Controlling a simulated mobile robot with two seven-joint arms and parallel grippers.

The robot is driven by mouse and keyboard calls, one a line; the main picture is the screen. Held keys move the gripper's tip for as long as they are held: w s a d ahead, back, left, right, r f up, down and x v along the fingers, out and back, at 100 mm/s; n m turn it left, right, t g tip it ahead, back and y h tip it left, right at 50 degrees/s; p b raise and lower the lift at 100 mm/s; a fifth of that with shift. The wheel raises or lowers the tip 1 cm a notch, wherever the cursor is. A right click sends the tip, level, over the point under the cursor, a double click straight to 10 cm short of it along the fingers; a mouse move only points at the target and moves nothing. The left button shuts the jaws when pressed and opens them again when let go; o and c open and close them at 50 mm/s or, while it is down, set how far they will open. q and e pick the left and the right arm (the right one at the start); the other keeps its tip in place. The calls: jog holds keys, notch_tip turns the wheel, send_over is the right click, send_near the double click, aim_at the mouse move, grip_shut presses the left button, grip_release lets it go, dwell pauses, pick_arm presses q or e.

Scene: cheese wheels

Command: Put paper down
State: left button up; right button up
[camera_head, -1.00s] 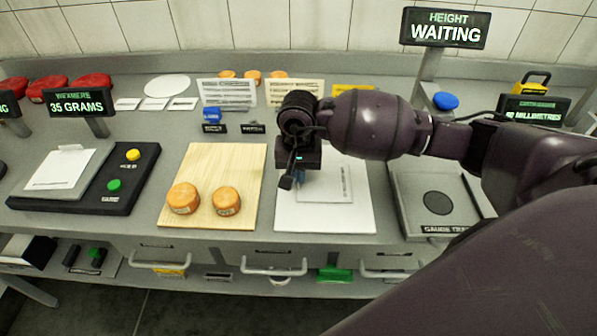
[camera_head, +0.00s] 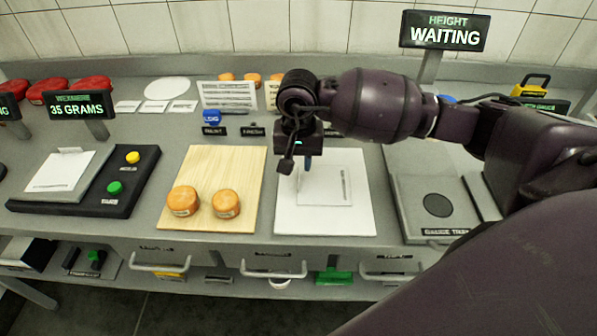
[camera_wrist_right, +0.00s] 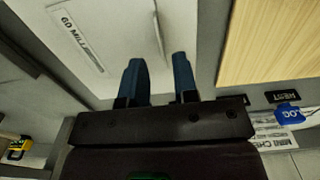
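The paper (camera_head: 322,187), a small pale sheet with a dark printed strip, lies on a larger white mat (camera_head: 335,222) on the counter. It also shows in the right wrist view (camera_wrist_right: 110,20), where the strip reads "60 MILLI" and is partly cut off. My right gripper (camera_head: 298,166) hangs over the back left part of the paper. In the wrist view its two blue fingertips (camera_wrist_right: 160,68) stand apart with nothing seen between them, so it is open and empty. My left gripper is not in view.
A wooden board (camera_head: 232,165) with two orange cheese wheels (camera_head: 226,203) lies left of the mat. A gauge tray (camera_head: 420,185) stands to the right. A scale (camera_head: 130,185) is at the left. My right arm covers part of the back of the counter.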

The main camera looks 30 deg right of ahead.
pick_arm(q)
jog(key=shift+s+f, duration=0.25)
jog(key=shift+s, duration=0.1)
pick_arm(e)
notch_tip(320, 180, up, 7)
jog(key=shift+r, duration=0.15)
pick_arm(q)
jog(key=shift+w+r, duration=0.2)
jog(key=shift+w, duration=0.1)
